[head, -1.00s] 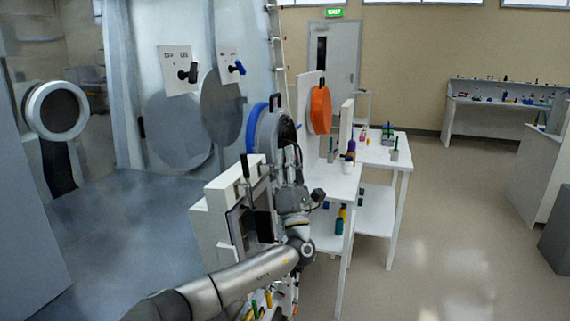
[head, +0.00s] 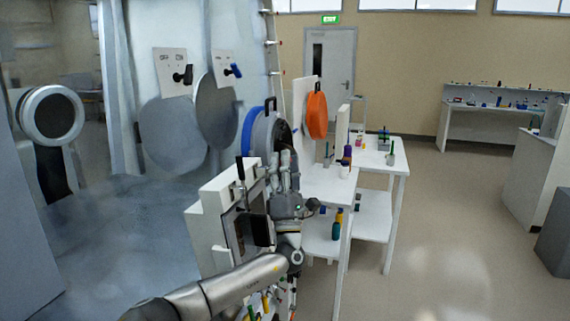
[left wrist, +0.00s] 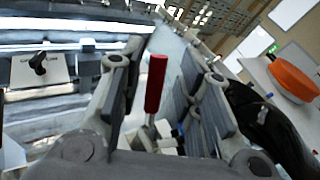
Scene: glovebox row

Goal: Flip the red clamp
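The red clamp shows in the left wrist view as an upright red handle (left wrist: 155,83) on a metal stem, over a pale base. It stands between the two fingers of my left gripper (left wrist: 158,95), with a visible gap on either side. I cannot pick out the red clamp in the head view, where the gripper likely covers it. In the head view my left gripper (head: 283,165) is beside the white box-like fixture, in front of the grey and blue discs. My right gripper is not in view.
An orange disc (head: 317,115) stands on the white table (head: 325,186) with bottles and small tools. Open floor lies to the right.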

